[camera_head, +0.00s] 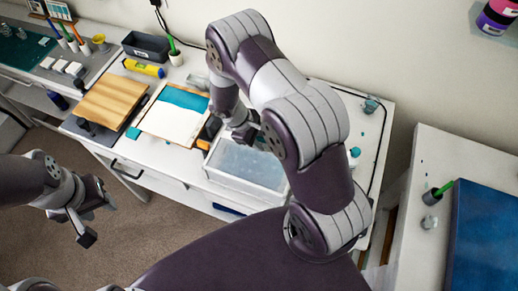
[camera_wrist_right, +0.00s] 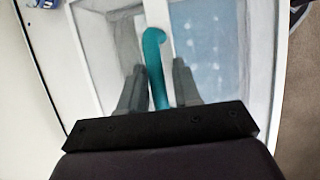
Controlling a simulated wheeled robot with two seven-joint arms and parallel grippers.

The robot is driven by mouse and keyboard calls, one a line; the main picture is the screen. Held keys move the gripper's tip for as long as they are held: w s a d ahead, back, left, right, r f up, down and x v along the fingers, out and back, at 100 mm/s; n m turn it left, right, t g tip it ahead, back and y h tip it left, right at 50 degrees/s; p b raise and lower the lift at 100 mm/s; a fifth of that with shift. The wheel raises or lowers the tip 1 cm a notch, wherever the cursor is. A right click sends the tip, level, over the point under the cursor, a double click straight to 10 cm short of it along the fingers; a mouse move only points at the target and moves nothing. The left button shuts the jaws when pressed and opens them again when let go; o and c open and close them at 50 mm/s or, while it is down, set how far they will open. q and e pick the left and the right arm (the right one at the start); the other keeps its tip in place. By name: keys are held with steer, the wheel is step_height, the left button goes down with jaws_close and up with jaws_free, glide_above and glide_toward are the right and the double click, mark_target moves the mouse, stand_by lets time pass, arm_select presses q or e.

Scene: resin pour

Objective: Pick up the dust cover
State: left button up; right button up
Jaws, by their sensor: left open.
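The dust cover (camera_head: 245,166) looks like a clear box with a white frame on the white table. In the right wrist view its clear panels (camera_wrist_right: 208,60) fill the middle, with a teal bar-like handle (camera_wrist_right: 154,60) on top. My right gripper (camera_wrist_right: 158,70) is over the cover, its two fingers on either side of the handle with small gaps showing. In the head view my right gripper (camera_head: 243,130) is at the cover's back edge, partly hidden by my arm. My left gripper (camera_head: 88,218) is open and empty, above the floor at the left.
A wooden board (camera_head: 115,100), a white-and-teal panel (camera_head: 172,115) and a grey bin (camera_head: 146,45) are left of the cover. A yellow level (camera_head: 143,68) lies behind the boards. A second table with a blue panel (camera_head: 488,240) stands at the right.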

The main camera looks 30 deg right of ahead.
steer(key=shift+w, duration=0.15)
jaws_close()
stand_by(1.0)
